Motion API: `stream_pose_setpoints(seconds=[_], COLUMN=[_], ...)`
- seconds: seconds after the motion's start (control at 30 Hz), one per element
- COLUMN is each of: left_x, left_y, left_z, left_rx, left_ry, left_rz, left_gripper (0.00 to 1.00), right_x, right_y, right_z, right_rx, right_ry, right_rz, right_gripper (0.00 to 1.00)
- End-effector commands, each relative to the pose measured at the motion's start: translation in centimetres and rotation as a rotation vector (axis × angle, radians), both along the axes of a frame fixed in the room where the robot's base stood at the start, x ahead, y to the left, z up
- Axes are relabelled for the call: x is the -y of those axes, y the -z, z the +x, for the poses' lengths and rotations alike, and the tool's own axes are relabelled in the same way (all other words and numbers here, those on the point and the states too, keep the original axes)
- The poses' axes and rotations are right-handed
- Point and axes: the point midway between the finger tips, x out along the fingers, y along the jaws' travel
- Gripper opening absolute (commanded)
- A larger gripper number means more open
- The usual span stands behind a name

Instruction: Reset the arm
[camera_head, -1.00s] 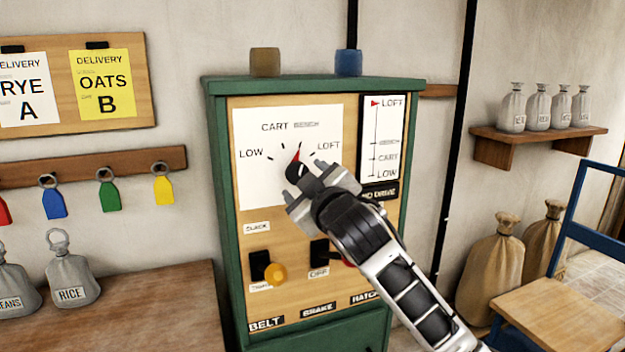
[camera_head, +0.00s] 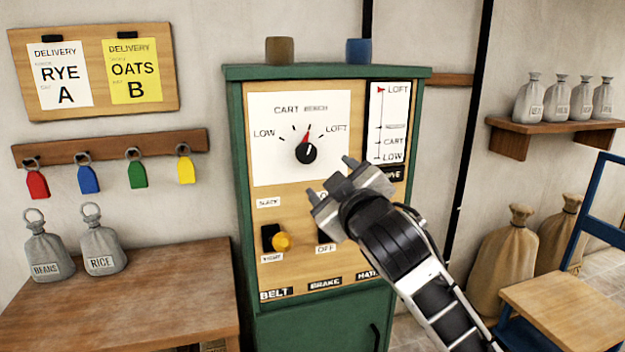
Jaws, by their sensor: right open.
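My right gripper (camera_head: 331,183) is open and empty. It hangs in front of the green control cabinet (camera_head: 238,200), below and right of the dial, apart from it. The black dial knob (camera_head: 307,154) has a red pointer turned up, slightly right, near the BENCH mark. The height scale (camera_head: 387,125) has its red marker at LOFT. A yellow knob (camera_head: 281,241) sits on the belt switch at the lower left of the panel. My gripper and arm hide part of the panel's right side, including most of the OFF switch. My left gripper is out of view.
A wooden table (camera_head: 150,300) stands left, with grey BEANS (camera_head: 45,250) and RICE (camera_head: 103,245) sacks. Coloured tags hang on a rack (camera_head: 110,146) above. A blue chair (camera_head: 570,310) and large sacks (camera_head: 503,255) stand right. A shelf (camera_head: 550,130) holds small sacks.

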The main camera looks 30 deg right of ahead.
Motion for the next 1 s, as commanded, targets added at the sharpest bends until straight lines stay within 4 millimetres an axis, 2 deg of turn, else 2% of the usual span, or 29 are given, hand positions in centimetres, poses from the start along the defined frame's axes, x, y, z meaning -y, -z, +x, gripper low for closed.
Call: stream_pose_setpoints(seconds=[0.17,0.23,0.27,0.37,0.47,0.5,0.63,0.7,0.8,1.0], left_x=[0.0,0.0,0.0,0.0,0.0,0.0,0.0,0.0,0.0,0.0], left_y=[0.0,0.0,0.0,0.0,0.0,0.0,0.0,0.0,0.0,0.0], left_z=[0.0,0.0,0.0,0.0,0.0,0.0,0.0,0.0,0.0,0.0], left_rx=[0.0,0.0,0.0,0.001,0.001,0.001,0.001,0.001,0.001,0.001], left_ry=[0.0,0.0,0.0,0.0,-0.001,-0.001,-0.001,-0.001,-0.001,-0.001], left_rz=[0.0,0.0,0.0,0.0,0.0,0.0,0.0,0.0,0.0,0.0], left_gripper=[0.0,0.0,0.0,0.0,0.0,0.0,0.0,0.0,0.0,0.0], right_x=[0.0,-0.2,-0.3,-1.0,-2.1,-2.5,-3.9,-4.5,-5.3,-6.5], right_y=[0.2,1.3,2.1,6.8,13.3,16.0,23.2,25.9,28.7,32.4], right_z=[0.0,-0.2,-0.4,-1.7,-4.5,-6.0,-11.8,-14.7,-18.5,-25.3], right_rx=[-0.004,-0.03,-0.05,-0.164,-0.338,-0.415,-0.651,-0.753,-0.877,-1.081], right_ry=[0.0,-0.001,-0.003,-0.005,0.001,0.008,0.04,0.06,0.088,0.145], right_rz=[0.003,0.016,0.026,0.083,0.17,0.209,0.323,0.372,0.429,0.52], right_gripper=[0.63,0.63,0.63,0.63,0.63,0.63,0.63,0.63,0.63,0.63])
